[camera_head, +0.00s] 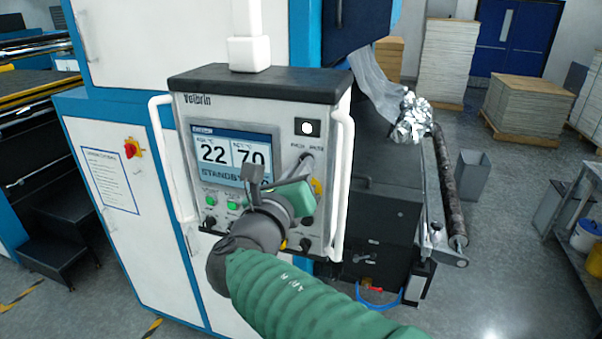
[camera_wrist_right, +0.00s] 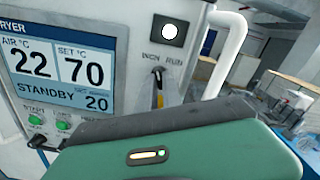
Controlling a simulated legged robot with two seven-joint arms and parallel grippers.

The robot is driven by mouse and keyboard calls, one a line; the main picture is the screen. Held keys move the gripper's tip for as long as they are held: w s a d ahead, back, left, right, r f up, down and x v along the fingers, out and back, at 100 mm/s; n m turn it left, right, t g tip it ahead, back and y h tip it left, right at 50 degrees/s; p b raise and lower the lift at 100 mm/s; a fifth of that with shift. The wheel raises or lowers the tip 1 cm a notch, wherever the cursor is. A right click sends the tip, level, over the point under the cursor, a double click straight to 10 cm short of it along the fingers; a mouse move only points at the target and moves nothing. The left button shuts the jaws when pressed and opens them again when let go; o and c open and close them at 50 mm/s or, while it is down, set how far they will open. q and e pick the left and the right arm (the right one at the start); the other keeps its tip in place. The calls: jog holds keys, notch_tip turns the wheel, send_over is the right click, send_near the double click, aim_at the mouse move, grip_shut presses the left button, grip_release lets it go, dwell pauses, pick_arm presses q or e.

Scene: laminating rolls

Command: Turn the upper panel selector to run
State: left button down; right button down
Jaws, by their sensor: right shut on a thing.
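The grey control panel (camera_head: 262,105) faces me, and its screen (camera_head: 235,160) reads STANDBY with 22 and 70. The upper selector (camera_wrist_right: 158,73) is in the right wrist view, just below the labels INCH and RUN. My right gripper (camera_head: 306,163) reaches up to this selector in the head view, and its jaws are shut on it. The gripper's green housing fills the bottom of the wrist view. My left gripper is in neither view.
White handles (camera_head: 342,185) stand out along both sides of the panel. Green buttons (camera_head: 232,205) and dark lower knobs (camera_head: 306,245) sit below the screen. A white round light (camera_head: 307,127) is above the selector. A roller machine (camera_head: 385,190) stands to the right.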

jog(key=shift+a+f+m+b, duration=0.1)
jog(key=shift+m+b, duration=5.3)
jog(key=shift+m, duration=0.1)
jog(key=c, duration=1.8)
grip_release()
jog(key=shift+o, duration=1.4)
jog(key=shift+s+a, duration=0.1)
jog(key=shift+s, duration=0.05)
